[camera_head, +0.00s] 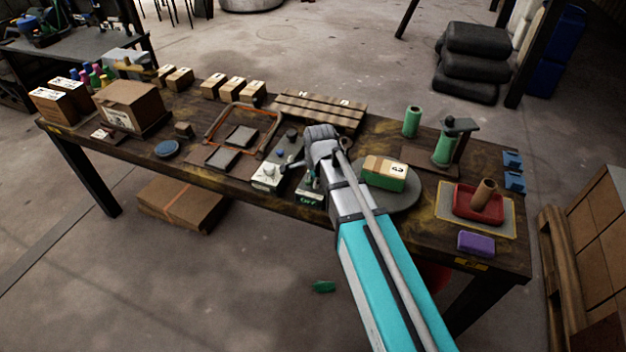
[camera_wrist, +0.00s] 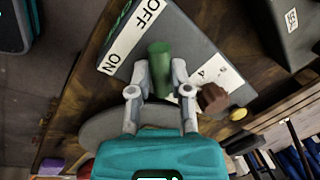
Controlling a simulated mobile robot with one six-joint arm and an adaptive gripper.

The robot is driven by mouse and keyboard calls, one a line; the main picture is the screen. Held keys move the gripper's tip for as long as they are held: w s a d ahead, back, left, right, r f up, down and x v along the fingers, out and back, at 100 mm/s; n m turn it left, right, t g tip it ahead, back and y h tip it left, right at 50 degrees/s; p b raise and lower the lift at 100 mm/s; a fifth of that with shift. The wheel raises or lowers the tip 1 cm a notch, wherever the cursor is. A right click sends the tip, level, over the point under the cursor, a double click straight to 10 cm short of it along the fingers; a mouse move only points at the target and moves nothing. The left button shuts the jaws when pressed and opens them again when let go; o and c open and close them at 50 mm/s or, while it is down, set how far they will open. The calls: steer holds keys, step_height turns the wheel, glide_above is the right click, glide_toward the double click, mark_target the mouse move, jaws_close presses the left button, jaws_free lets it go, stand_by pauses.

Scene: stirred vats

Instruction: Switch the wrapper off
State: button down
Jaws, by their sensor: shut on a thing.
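The wrapper's grey control box (camera_wrist: 205,50) carries a white label strip (camera_wrist: 131,36) reading OFF and ON. A green cylindrical handle (camera_wrist: 159,58) stands out from the box beside the strip. My gripper (camera_wrist: 162,72) is closed around the handle, one finger on each side. Whether the handle sits nearer OFF or ON is hard to tell. In the head view the box (camera_head: 309,197) is mostly hidden behind my arm; part of the OFF label shows. The wrapper's grey turntable (camera_head: 404,203) bears a box with green sides (camera_head: 385,173).
A brown knob (camera_wrist: 212,98) and a yellow knob (camera_wrist: 238,114) are near my right finger. A light switch box (camera_head: 268,177) stands left of my gripper.

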steer(key=shift+a, duration=0.1)
steer(key=c, duration=0.6)
jaws_free()
steer(key=shift+o, duration=0.2)
